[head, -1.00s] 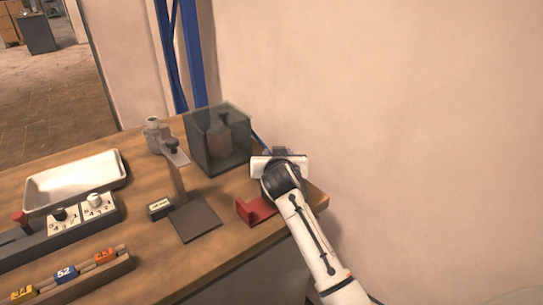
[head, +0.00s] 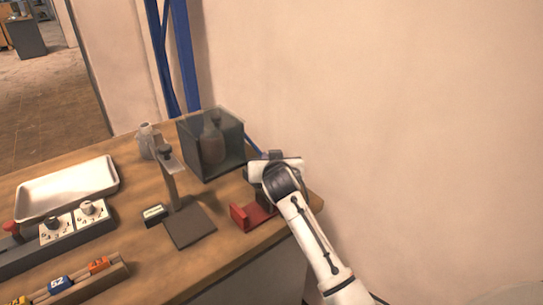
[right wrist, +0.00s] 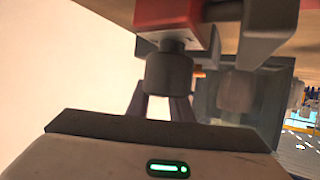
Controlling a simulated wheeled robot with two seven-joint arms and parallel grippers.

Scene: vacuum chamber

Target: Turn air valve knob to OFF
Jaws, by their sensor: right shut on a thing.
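A dark grey round knob (right wrist: 168,72) hangs below a red block (right wrist: 167,14) in the right wrist view; I take it for the air valve knob. The fingers of my right gripper (right wrist: 160,106) show at the knob and are shut on it; the exact contact is partly hidden. In the head view my right gripper (head: 273,156) is at the bench's right end, its fingers and the knob mostly hidden by my own wrist. A red bracket (head: 246,217) lies just below it there. My left gripper is not in view.
A clear box (head: 232,152) with a brown bottle (head: 212,143) stands close left of my right gripper. A stand with a dark plate (head: 190,228), a white tray (head: 70,186) and dial controls (head: 91,212) are farther left. The wall is close behind.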

